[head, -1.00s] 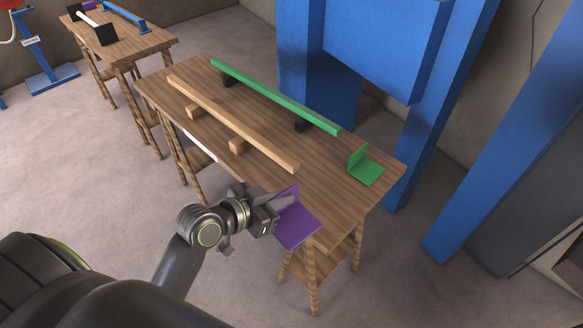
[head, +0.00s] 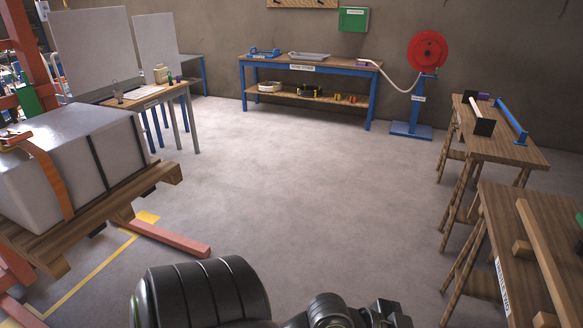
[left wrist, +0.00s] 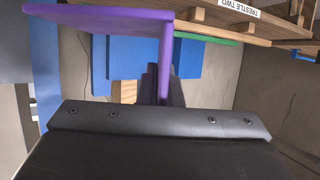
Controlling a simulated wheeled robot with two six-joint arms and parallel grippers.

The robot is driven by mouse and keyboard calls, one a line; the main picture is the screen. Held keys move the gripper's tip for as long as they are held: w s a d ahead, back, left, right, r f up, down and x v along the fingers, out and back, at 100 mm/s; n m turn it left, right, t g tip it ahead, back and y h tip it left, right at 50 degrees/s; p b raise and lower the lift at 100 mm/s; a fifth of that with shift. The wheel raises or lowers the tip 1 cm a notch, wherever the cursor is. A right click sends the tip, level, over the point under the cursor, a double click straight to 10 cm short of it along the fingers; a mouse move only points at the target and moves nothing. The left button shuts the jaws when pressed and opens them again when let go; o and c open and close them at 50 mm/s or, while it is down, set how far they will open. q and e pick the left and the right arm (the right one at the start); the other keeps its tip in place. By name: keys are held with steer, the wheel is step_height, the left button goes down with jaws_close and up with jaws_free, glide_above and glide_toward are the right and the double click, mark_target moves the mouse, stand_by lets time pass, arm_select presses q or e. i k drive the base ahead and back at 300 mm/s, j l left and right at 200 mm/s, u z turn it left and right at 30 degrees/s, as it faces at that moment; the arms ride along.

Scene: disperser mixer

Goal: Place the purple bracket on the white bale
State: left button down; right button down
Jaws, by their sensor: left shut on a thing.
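The white bale (head: 85,145) is a large pale block with dark straps and an orange strap, at the left of the head view. It sits on a wooden pallet (head: 150,185); the part of its top that shows looks bare. The purple bracket (left wrist: 100,14) is L-shaped and shows in the left wrist view, one plate across the top and the other hanging down. My left gripper (left wrist: 163,88) is shut on that hanging plate. In the head view only part of my left arm shows at the bottom edge; the bracket is out of sight there. My right gripper is in neither view.
Reddish forks (head: 170,240) jut from under the pallet. A workbench (head: 310,66) and hose reel stand at the back. The middle floor is clear.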

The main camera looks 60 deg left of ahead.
mark_target(70, 121)
steer(key=u, duration=0.4)
steer(key=j+u, duration=0.15)
steer(key=u, duration=0.6)
steer(key=i+u, duration=0.1)
steer(key=u, duration=0.3)
steer(key=i+j+u, duration=0.15)
steer(key=u, duration=0.25)
steer(key=i+j+u, duration=0.1)
steer(key=i+u, duration=0.25)
steer(key=i+j+u, duration=0.1)
steer(key=u, duration=0.3)
steer(key=i+u, duration=0.2)
steer(key=u, duration=0.2)
steer(key=i+l+u, duration=0.4)
steer(key=i, duration=0.35)
steer(key=i+l+u, duration=0.4)
steer(key=i+l, duration=0.3)
steer(key=l, duration=0.15)
